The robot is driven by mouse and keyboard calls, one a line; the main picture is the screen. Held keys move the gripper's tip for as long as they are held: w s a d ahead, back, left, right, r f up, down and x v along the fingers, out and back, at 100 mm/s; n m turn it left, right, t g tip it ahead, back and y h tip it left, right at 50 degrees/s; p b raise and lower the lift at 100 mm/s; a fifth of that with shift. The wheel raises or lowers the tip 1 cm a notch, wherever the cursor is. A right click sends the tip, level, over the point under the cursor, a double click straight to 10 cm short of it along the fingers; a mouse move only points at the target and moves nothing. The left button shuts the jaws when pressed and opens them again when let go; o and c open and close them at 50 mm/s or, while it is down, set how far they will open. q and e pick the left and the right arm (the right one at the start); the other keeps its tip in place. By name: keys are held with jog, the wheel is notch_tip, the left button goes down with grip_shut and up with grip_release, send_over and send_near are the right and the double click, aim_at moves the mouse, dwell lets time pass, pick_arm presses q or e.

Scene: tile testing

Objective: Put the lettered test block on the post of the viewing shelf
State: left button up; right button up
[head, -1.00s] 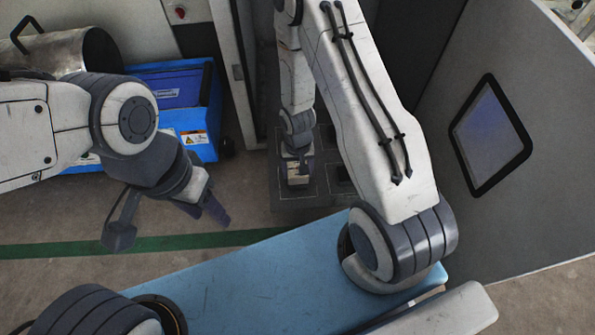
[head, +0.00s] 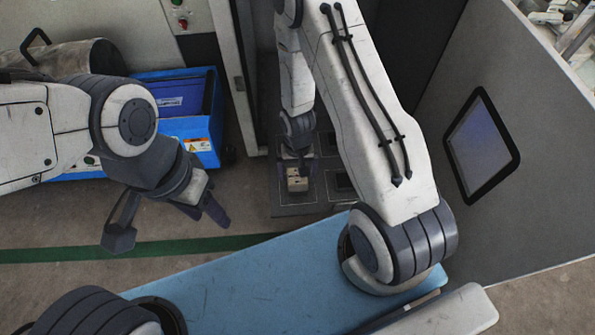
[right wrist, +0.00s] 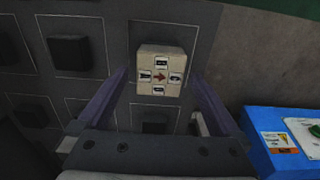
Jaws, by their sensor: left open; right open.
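The lettered test block (head: 297,181) is a small cream cube at the near part of a dark grey tiled shelf (head: 290,208). In the right wrist view the block (right wrist: 161,72) shows black marks around a red arrow on its face. My right gripper (head: 298,161) is open just above the block. In the right wrist view its two fingers lie on either side of the block, apart from it. What is under the block is hidden, so I cannot tell whether a post is there. My left gripper (head: 167,226) is open and empty, over the floor.
Dark raised squares (right wrist: 71,51) stand on other shelf tiles. A blue crate (head: 190,128) is left of the shelf, and it also shows in the right wrist view (right wrist: 265,125). A grey panel with a screen (head: 481,142) stands at the right.

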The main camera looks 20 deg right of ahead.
aim_at(297, 176)
jog(key=s+a+r+n+p, duration=0.1)
jog(key=a+r+n+p, duration=0.2)
jog(key=r, duration=0.8)
jog(key=s+a+r+n+p, duration=0.1)
jog(key=a+r+p, duration=0.3)
jog(key=r, duration=0.6)
jog(key=s+a+r+n, duration=0.2)
jog(key=s+r+n, duration=0.1)
jog(key=s+r, duration=0.4)
jog(key=s+a+r+n+y+b, duration=0.1)
jog(key=s+a+r+n, duration=0.2)
jog(key=s+r, duration=0.5)
jog(key=shift+s+a+n, duration=0.25)
jog(key=shift+s+n, duration=0.05)
jog(key=shift+s, duration=0.3)
jog(key=shift+r, duration=0.15)
notch_tip(297, 176, up, 46)
jog(key=p, duration=4.6)
